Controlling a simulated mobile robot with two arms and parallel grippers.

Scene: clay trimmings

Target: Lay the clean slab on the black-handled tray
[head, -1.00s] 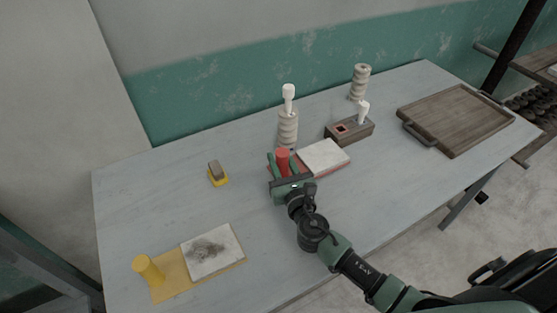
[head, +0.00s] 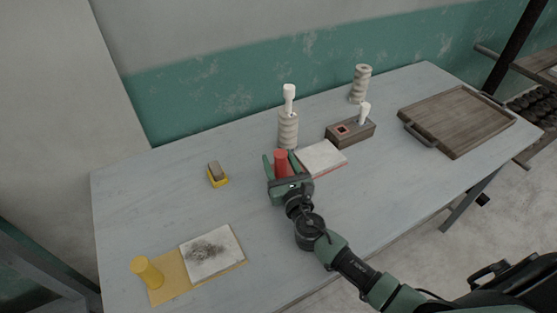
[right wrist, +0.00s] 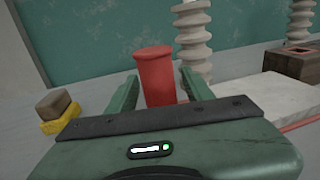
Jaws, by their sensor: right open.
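The clean slab (head: 320,158) is pale and unmarked. It lies on a thin red-edged board with an upright red cylinder handle (head: 281,164) at its left end. My right gripper (head: 280,163) is open, with its green fingers on either side of the red handle and gaps visible in the right wrist view (right wrist: 160,90). The handle (right wrist: 155,75) stands upright between them. The black-handled tray (head: 455,150) is brown wood with dark handles and lies empty at the right end of the table. My left gripper is not in view.
A smudged slab (head: 211,251) lies on a yellow board with a yellow handle (head: 147,272). A yellow-based block (head: 217,175), two ribbed pale columns (head: 288,130) (head: 360,84) and a wooden box (head: 350,132) also stand on the table. Bare tabletop lies between slab and tray.

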